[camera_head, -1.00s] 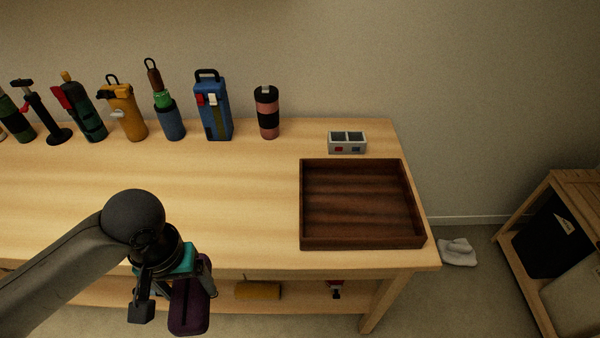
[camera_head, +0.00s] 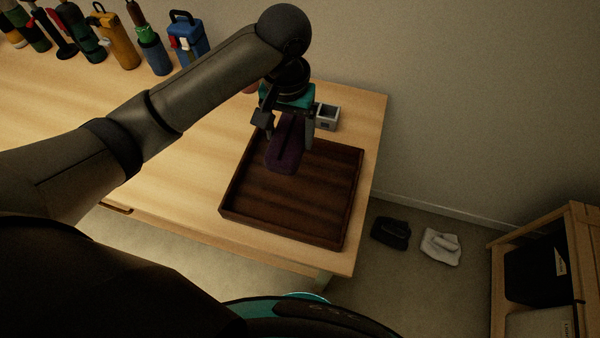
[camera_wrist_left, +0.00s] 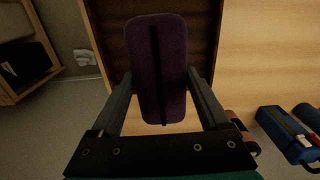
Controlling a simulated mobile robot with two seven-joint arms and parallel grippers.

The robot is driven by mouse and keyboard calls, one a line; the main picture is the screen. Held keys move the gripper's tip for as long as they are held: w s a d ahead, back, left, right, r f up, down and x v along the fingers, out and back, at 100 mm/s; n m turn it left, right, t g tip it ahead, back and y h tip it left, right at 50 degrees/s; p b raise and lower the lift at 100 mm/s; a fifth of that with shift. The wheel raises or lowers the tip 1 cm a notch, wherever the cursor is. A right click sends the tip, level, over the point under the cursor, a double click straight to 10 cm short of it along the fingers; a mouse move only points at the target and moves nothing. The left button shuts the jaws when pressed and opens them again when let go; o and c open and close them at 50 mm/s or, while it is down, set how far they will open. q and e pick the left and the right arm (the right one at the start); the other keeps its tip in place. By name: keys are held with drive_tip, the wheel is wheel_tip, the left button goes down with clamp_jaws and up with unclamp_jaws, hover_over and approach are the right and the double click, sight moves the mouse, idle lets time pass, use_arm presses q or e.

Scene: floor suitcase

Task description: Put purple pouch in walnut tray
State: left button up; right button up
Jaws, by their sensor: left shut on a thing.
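The purple pouch (camera_head: 287,150) is held in my left gripper (camera_head: 285,128), which is shut on it. The pouch is over the back left part of the walnut tray (camera_head: 340,225); I cannot tell whether it touches the tray floor. In the left wrist view the pouch (camera_wrist_left: 158,65) sits between the two fingers (camera_wrist_left: 160,95), with a dark strip along its middle. The tray (camera_wrist_left: 108,20) shows behind it there. The tray lies on the wooden workbench at its right end. My right gripper is not in view.
A grey box with two compartments (camera_head: 327,116) stands just behind the tray. Several bottles and tools, including a blue case (camera_head: 188,38), line the bench's back edge. A dark item (camera_head: 390,233) and a pale cloth (camera_head: 441,247) lie on the floor, near a wooden shelf (camera_head: 580,230).

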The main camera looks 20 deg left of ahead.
use_arm(q)
drive_tip(key=shift+w+d+r, duration=0.3)
drive_tip(key=shift+w+r, duration=0.1)
drive_tip(key=shift+r, duration=0.35)
drive_tip(key=shift+f, duration=0.1)
wheel_tip(320, 180, down, 4)
drive_tip(key=shift+a+r+b, duration=0.1)
drive_tip(key=shift+r+b, duration=0.05)
drive_tip(key=shift+b, duration=0.2)
drive_tip(key=b, duration=0.3)
hover_over(295, 185)
wheel_tip(295, 185, down, 11)
drive_tip(key=shift+f, duration=0.1)
drive_tip(key=shift+f+b, duration=0.55)
drive_tip(key=shift+f, duration=1.85)
drive_tip(key=shift+r, duration=0.1)
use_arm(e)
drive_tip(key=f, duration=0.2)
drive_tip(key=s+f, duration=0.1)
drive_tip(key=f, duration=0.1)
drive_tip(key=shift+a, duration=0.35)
use_arm(q)
drive_tip(key=o, duration=1.3)
